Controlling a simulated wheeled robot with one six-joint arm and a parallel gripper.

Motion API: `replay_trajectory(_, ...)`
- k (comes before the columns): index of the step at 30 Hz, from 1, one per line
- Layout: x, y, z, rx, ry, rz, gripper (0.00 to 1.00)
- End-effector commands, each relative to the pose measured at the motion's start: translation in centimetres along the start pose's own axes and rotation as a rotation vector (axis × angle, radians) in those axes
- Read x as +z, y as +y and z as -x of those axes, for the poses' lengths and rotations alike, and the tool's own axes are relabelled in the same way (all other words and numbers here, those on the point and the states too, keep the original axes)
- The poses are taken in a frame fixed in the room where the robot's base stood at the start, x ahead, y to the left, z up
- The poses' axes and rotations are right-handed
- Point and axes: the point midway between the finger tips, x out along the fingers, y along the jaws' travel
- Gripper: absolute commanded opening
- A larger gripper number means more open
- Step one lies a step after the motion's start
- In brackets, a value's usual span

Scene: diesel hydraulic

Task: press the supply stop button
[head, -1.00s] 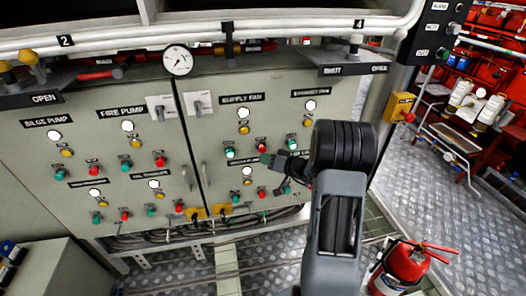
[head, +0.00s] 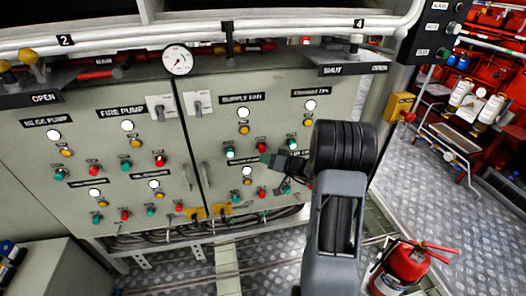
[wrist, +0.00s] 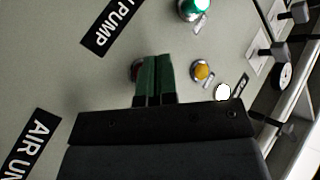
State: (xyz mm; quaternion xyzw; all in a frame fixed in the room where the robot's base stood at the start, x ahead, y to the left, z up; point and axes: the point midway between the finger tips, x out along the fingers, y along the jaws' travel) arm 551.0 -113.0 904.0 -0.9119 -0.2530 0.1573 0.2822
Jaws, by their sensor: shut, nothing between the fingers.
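The supply stop button appears to be the red button (head: 261,146) under the SUPPLY FAN label (head: 242,98), right of that group's green button (head: 230,153). My gripper (head: 265,158) is shut and empty, its tips just below the red button in the head view. In the wrist view, my shut fingers (wrist: 156,62) partly cover a red button (wrist: 136,70), with only its left edge showing. I cannot tell whether they touch it. The group's green button (wrist: 192,8), yellow button (wrist: 201,71) and white lamp (wrist: 223,92) show clear of the fingers.
The grey cabinet panel (head: 220,180) carries several other buttons and two rotary switches. A red button (head: 261,191) sits below my gripper. A pressure gauge (head: 177,60) hangs above. A fire extinguisher (head: 405,265) stands at the lower right.

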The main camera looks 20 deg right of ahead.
Motion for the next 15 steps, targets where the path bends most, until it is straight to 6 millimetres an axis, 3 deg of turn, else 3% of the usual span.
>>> replay_trajectory(15, -0.41, 0.40, -0.58, 0.000, 0.000, 0.001, 0.00)
